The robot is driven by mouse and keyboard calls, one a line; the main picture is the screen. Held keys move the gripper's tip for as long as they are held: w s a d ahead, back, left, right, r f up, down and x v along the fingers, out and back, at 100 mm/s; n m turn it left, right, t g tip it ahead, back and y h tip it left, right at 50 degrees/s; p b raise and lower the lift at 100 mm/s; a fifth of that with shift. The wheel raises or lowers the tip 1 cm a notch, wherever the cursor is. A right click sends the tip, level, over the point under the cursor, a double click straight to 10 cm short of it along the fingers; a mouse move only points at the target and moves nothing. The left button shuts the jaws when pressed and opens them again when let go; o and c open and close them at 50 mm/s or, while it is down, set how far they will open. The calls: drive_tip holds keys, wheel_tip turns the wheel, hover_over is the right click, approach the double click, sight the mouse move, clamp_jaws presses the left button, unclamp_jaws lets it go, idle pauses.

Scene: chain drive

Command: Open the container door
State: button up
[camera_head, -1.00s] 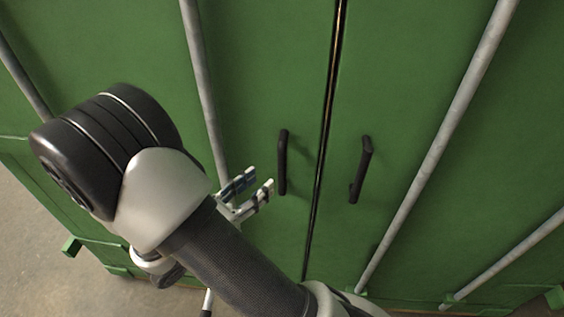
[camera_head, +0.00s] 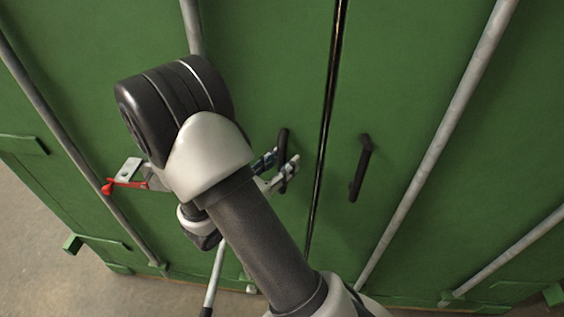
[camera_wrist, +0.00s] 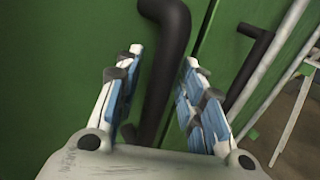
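The green container door has a left leaf (camera_head: 265,80) and a right leaf (camera_head: 420,60), with a narrow dark seam between them. The left leaf carries a black handle (camera_head: 283,140), and the right leaf carries another black handle (camera_head: 360,168). My gripper (camera_head: 279,171) is at the left handle, its fingers open. In the wrist view my gripper (camera_wrist: 163,75) has one finger on each side of the left handle (camera_wrist: 160,75), with gaps visible on both sides. The right handle also shows in the wrist view (camera_wrist: 250,65). Both leaves look shut.
Grey vertical lock rods (camera_head: 440,140) run down the door. A red-ended latch lever (camera_head: 122,184) sticks out left of my arm. Green brackets (camera_head: 95,243) project low at the left. Bare floor (camera_head: 40,225) shows at the lower left.

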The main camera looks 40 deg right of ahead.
clamp_jaws()
idle(0.6)
